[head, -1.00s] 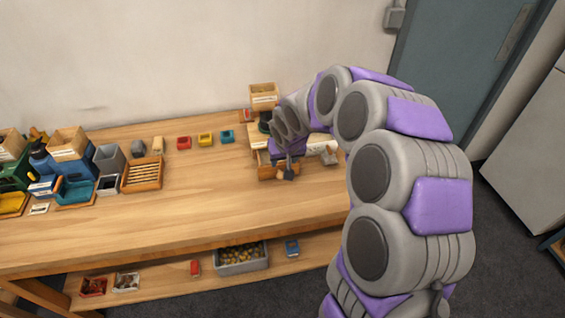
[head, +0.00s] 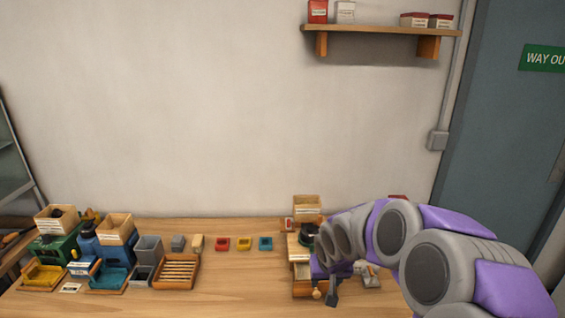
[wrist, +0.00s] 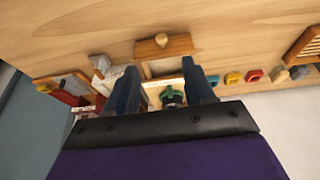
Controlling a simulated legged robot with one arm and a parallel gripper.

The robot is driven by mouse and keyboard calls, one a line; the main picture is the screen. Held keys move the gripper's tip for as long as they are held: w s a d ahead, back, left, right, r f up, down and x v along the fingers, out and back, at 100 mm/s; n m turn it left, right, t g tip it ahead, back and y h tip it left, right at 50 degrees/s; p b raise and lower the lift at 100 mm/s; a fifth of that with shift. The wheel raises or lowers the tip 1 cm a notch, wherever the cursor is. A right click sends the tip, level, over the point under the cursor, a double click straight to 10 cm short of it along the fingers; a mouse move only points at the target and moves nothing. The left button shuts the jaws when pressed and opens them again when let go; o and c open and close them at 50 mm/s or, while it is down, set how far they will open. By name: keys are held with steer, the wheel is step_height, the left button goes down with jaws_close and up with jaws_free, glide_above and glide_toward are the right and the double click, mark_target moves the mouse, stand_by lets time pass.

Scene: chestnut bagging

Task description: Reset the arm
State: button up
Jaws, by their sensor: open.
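My arm reaches in from the lower right in the head view, and my gripper (head: 332,292) is over the wooden drawer box (head: 302,286) at the right part of the bench. In the wrist view my gripper (wrist: 163,80) is open, its two dark fingers apart with nothing held between them. A drawer front with a round wooden knob (wrist: 161,40) lies just beyond the fingertips. A green and dark round item (wrist: 172,95) shows between the fingers, farther back. My arm hides part of the box in the head view.
A slatted wooden tray (head: 178,272) and several bins are farther left. A wall shelf (head: 385,30) holds boxes.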

steer(key=s+r+g, duration=0.2)
steer(key=s+g, duration=0.1)
steer(key=s, duration=1.6)
steer(key=s+r+g, duration=0.2)
steer(key=s+r, duration=0.1)
steer(key=s, duration=1.6)
steer(key=shift+d+r+g, duration=0.2)
steer(key=shift+g, duration=0.2)
